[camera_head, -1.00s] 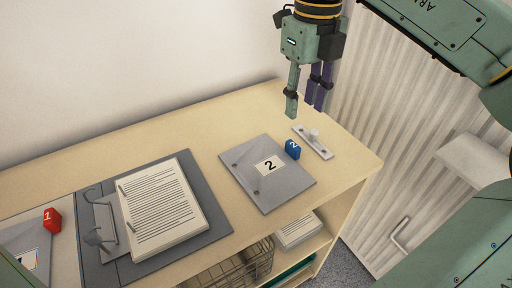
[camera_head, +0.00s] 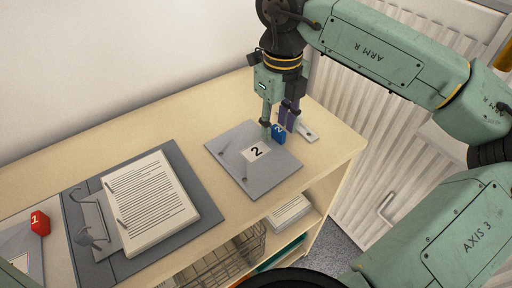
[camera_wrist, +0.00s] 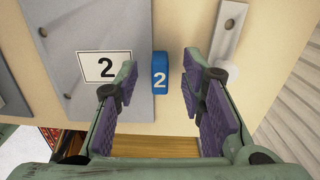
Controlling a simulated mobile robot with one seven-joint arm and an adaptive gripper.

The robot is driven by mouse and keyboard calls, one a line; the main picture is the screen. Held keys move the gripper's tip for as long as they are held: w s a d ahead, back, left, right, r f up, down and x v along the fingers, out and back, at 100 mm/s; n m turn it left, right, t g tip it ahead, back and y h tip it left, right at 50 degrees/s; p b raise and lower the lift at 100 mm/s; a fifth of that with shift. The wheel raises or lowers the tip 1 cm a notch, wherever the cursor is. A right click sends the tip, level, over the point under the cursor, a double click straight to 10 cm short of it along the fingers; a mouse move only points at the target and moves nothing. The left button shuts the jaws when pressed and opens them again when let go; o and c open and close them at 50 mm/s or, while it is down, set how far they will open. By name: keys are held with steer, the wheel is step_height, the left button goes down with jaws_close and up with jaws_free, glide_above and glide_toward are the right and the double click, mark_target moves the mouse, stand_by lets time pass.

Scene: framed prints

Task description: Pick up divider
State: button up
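The grey divider sheet (camera_head: 242,176) lies flat on the wooden shelf top, with a white label marked 2 (camera_head: 256,152) and a blue tab (camera_head: 278,134) also marked 2 at its right edge. In the wrist view the divider (camera_wrist: 85,30) is on the left and the blue tab (camera_wrist: 160,72) stands between my open fingers. My gripper (camera_head: 277,130) points down over the tab, open, with a gap on both sides of it. In the head view the fingers partly cover the tab.
A ring binder with printed pages (camera_head: 150,205) lies open to the left. Another divider with a red tab (camera_head: 40,223) is at far left. A white metal strip with a knob (camera_head: 306,132) lies right of the tab. A ribbed white panel (camera_head: 375,150) stands at right.

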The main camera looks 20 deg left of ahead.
steer(key=shift+f, duration=0.25)
steer(key=shift+c, duration=0.4)
jaws_close()
